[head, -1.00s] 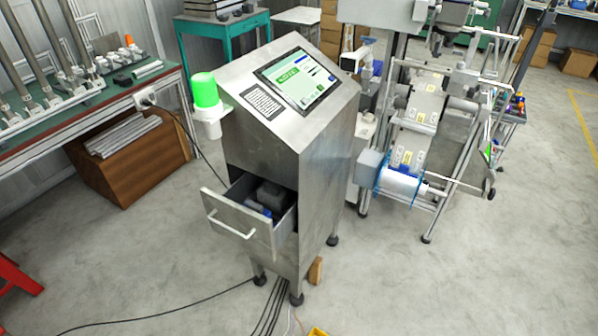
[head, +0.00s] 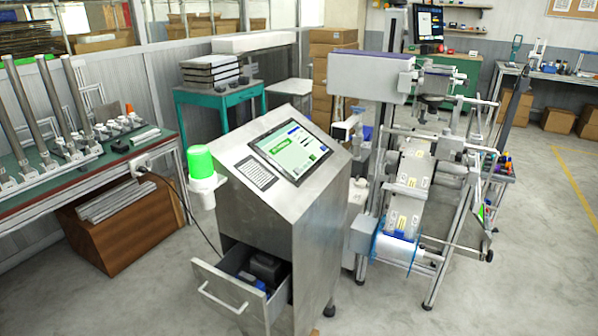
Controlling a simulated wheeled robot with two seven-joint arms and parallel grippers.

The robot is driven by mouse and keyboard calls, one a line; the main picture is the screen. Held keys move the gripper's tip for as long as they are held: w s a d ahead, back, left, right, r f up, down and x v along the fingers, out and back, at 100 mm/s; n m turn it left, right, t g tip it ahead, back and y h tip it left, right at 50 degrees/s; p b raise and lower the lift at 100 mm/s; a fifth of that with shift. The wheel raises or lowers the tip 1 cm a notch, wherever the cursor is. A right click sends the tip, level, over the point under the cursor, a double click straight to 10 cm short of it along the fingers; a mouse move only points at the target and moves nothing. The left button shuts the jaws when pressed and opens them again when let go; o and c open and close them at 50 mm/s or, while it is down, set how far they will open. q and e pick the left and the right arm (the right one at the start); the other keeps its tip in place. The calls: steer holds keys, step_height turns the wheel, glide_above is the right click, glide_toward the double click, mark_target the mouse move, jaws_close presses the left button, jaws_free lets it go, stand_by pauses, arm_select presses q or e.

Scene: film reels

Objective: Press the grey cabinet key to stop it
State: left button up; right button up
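The grey metal cabinet (head: 262,215) stands upright in the middle of the head view. Its sloped top carries a lit touch screen (head: 290,150) with a green field, and left of it a small dark panel with rows of light marks (head: 257,173). I cannot make out single keys at this size. A green lamp (head: 201,162) sits on the cabinet's left side. The drawer (head: 232,287) is pulled open with dark and blue items inside. Neither of my grippers is in view.
The film reel machine (head: 405,190) stands right of the cabinet. A green-topped bench (head: 60,185) with metal rods is at the left, a brown box (head: 120,225) under it. A teal table (head: 215,97) stands behind. Open concrete floor lies at the lower right and lower left.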

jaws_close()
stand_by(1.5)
